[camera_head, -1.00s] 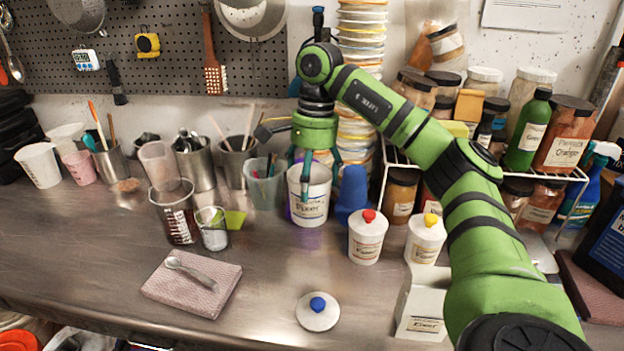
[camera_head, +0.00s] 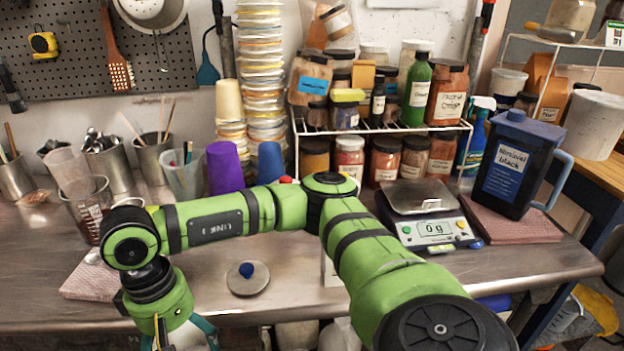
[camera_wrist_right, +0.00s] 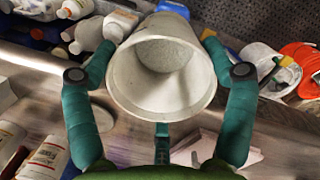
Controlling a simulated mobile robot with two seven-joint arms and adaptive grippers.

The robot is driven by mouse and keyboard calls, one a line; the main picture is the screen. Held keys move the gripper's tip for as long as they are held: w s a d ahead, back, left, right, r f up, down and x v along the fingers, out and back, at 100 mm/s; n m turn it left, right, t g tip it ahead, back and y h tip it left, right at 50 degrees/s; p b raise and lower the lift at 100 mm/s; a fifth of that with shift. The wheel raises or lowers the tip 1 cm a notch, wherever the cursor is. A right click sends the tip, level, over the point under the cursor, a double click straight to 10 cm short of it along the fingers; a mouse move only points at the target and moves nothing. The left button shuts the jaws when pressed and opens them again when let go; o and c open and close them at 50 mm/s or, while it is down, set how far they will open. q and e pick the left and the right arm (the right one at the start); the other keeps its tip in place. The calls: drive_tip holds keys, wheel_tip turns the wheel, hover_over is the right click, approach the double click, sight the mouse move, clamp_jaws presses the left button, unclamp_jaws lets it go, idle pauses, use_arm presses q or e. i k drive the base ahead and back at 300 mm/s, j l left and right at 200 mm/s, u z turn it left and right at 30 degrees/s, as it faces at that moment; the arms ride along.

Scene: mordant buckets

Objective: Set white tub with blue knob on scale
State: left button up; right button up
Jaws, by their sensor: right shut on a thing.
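My right gripper (camera_head: 176,338) is at the bottom left of the head view, its fingertips cut off by the frame edge. In the right wrist view the gripper (camera_wrist_right: 159,73) is shut around a white tub (camera_wrist_right: 122,82) with its mouth open and no lid on it. My left gripper is out of view.
My right arm crosses the counter and hides most of the tubs behind it; a red knob (camera_head: 286,180) shows above it. A dark blue jug (camera_head: 515,165) stands right of the scale. A jar rack (camera_head: 300,145) is behind the scale. Purple (camera_head: 225,168) and blue (camera_head: 271,163) cups stand at the back.

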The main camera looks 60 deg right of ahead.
sight(419, 193)
drive_tip(key=k+l+z, duration=0.15)
drive_tip(key=k+l, duration=0.3)
drive_tip(key=k+l+z, duration=0.1)
drive_tip(key=k+l, duration=0.3)
drive_tip(key=l, duration=0.25)
